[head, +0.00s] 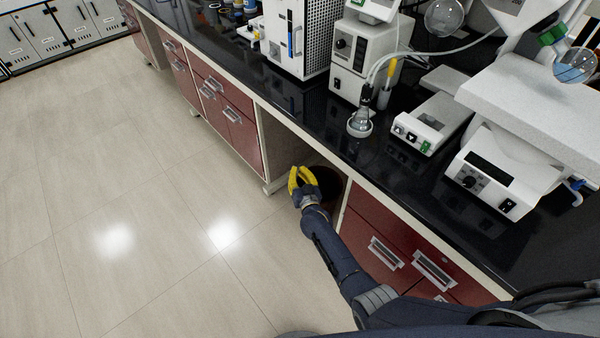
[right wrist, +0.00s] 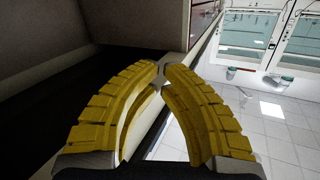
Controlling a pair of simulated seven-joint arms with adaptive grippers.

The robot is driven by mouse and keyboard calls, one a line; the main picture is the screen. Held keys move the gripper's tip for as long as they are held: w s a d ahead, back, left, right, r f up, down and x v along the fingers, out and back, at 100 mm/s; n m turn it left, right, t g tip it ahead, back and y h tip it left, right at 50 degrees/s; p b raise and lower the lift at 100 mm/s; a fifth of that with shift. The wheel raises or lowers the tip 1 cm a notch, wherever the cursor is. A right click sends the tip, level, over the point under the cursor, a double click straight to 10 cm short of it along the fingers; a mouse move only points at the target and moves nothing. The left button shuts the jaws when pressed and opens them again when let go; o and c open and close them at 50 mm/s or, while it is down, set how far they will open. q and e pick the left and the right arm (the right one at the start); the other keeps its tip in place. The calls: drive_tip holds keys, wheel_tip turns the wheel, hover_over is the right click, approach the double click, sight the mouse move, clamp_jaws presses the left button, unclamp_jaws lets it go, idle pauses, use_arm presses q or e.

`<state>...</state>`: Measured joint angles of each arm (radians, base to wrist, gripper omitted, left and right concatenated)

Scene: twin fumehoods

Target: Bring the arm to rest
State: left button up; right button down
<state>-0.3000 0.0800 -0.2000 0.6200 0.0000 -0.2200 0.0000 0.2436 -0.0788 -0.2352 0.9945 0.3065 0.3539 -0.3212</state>
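My right gripper (head: 299,169) has yellow fingers and hangs beside the bench front, below the countertop, near an open knee space between the red drawer units. In the right wrist view its two curved fingers (right wrist: 162,72) bow outward and their tips come almost together, with nothing seen between them. My right arm reaches to it from the lower right of the head view. My left gripper is not in view.
The black countertop (head: 400,165) carries a flask (head: 360,123), a small white device (head: 432,122) and a larger white instrument (head: 505,170). Red drawers (head: 375,235) stand close to my right arm. A dark round object (head: 327,185) is in the knee space. The floor (head: 130,200) at left is clear.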

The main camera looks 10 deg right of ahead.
drive_tip(key=shift+f, duration=0.15)
idle(0.4)
drive_tip(key=s+d+f+n+g, duration=0.25)
drive_tip(key=s+f+g, duration=0.25)
drive_tip(key=s+f, duration=0.9)
drive_tip(key=s+d+f+n+g, duration=0.1)
drive_tip(key=s+d+f+g, duration=0.3)
drive_tip(key=s+f, duration=0.95)
drive_tip(key=s+d+f+g, duration=0.2)
drive_tip(key=s+f, duration=0.3)
drive_tip(key=s, duration=0.8)
drive_tip(key=s+d+f+g+h, duration=0.1)
drive_tip(key=s+d+f, duration=0.4)
drive_tip(key=s, duration=0.8)
drive_tip(key=s+d+f+g+h, duration=0.1)
drive_tip(key=s+d+f+g, duration=0.2)
drive_tip(key=s, duration=1)
drive_tip(key=shift+d+f+n+g, duration=0.35)
drive_tip(key=shift+f+g, duration=0.15)
drive_tip(key=shift+f, duration=0.45)
drive_tip(key=shift+s+a, duration=0.1)
